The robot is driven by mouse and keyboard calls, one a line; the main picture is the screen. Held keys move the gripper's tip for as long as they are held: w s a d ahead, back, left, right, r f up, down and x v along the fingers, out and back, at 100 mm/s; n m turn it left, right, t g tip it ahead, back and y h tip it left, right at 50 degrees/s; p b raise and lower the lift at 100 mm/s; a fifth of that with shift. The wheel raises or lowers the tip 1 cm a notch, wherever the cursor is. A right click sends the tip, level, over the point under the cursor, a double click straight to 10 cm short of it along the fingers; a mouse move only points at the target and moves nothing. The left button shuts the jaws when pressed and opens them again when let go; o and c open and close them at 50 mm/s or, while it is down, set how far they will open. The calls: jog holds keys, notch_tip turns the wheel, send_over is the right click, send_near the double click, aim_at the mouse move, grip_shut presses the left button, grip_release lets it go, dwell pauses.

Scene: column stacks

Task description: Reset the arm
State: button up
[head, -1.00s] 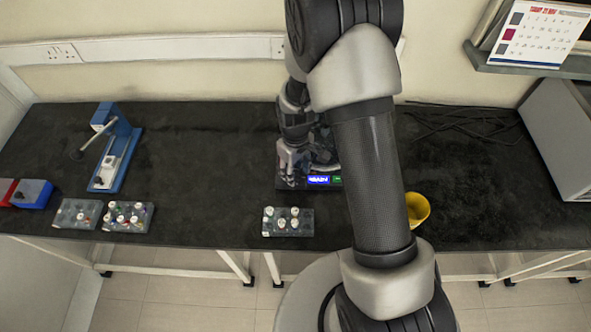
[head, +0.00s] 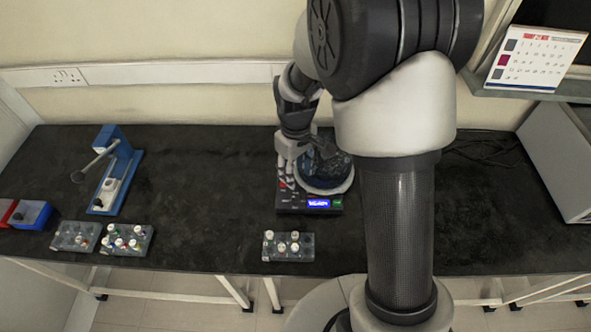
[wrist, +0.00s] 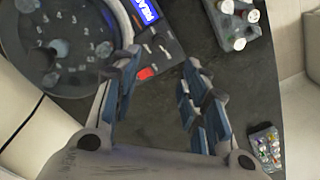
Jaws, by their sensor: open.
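My gripper (head: 288,178) is at the left side of a dark centrifuge (head: 296,203) with a lit blue display. The centrifuge's round rotor (wrist: 55,40), with numbered positions, shows at the upper left of that view, beside the fingers. My arm hides part of the bench's right half in the head view.
A rack (head: 288,254) of white-capped tubes stands in front of the centrifuge. Two more racks (head: 75,237) (head: 126,240) stand at the left, with a blue stand (head: 122,165) behind them and a blue box (head: 32,215) beside them. Bench between stand and centrifuge is clear.

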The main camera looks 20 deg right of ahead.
jog(key=s+r+m+t, duration=0.1)
jog(key=s+r, duration=0.3)
jog(key=r, duration=0.4)
jog(key=s+r+m+t, duration=0.1)
jog(key=s+r+m, duration=0.1)
jog(key=s+r, duration=0.35)
jog(key=s+r+m+t, duration=0.2)
jog(key=s+r, duration=0.5)
jog(key=s, duration=0.5)
jog(key=shift+m+t, duration=0.3)
jog(key=shift+w+d+r, duration=0.1)
jog(key=shift+d, duration=0.05)
